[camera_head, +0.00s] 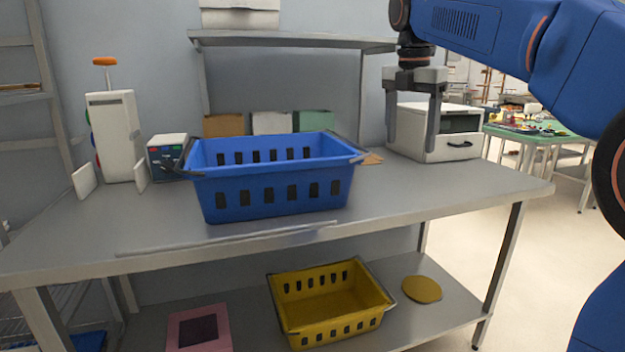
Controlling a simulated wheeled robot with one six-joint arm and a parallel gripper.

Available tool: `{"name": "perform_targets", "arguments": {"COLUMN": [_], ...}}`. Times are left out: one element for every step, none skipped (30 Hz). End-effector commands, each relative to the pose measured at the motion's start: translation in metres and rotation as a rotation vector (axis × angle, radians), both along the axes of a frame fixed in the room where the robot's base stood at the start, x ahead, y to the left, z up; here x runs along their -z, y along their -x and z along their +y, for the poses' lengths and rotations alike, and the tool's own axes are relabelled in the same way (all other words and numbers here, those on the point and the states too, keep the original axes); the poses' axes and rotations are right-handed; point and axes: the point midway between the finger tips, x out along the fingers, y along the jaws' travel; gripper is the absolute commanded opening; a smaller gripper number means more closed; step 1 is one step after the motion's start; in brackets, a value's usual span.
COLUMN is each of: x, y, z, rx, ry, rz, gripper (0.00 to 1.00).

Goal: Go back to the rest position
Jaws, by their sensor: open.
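My gripper (414,133) hangs from my blue arm in the upper right of the head view. Its two fingers point down and are apart, with nothing between them. It is above the right part of the grey worktable (420,190), in front of a white box-shaped oven (412,120) that it partly hides. A blue slotted basket (270,195) stands on the table to the left of my gripper, apart from it. The inside floor of the basket is mostly hidden.
A white dispenser (115,140) and a small control box (168,150) stand at the table's left. A shelf (290,40) rises behind the basket. A yellow basket (330,308) sits on the lower shelf. Clear floor (540,230) lies right of the table, before a green table (530,138).

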Motion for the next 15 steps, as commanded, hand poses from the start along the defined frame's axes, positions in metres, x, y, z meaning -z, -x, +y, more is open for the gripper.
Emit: {"name": "perform_targets", "arguments": {"x": [0.002, 0.004, 0.006, 0.008, 0.010, 0.013, 0.014, 0.017, 0.021, 0.024, 0.028, 0.033, 0.038, 0.043, 0.051], "y": [0.005, 0.007, 0.011, 0.014, 0.017, 0.022, 0.025, 0.029, 0.034, 0.039, 0.044, 0.052, 0.058, 0.065, 0.075], "z": [-0.002, -0.003, -0.005, -0.006, -0.007, -0.009, -0.010, -0.012, -0.014, -0.016, -0.018, -0.021, -0.023, -0.025, -0.029], "rx": [0.027, 0.046, 0.072, 0.095, 0.118, 0.151, 0.176, 0.203, 0.244, 0.277, 0.313, 0.366, 0.410, 0.459, 0.527], "ry": [-0.004, -0.007, -0.012, -0.015, -0.020, -0.026, -0.031, -0.035, -0.043, -0.050, -0.056, -0.068, -0.077, -0.088, -0.103], "rz": [-0.005, -0.008, -0.015, -0.020, -0.024, -0.031, -0.038, -0.041, -0.050, -0.057, -0.063, -0.075, -0.081, -0.092, -0.104], "gripper": [0.69, 0.69, 0.69, 0.69, 0.69, 0.69, 0.69, 0.69, 0.69, 0.69, 0.69, 0.69, 0.69, 0.69, 0.69]}}
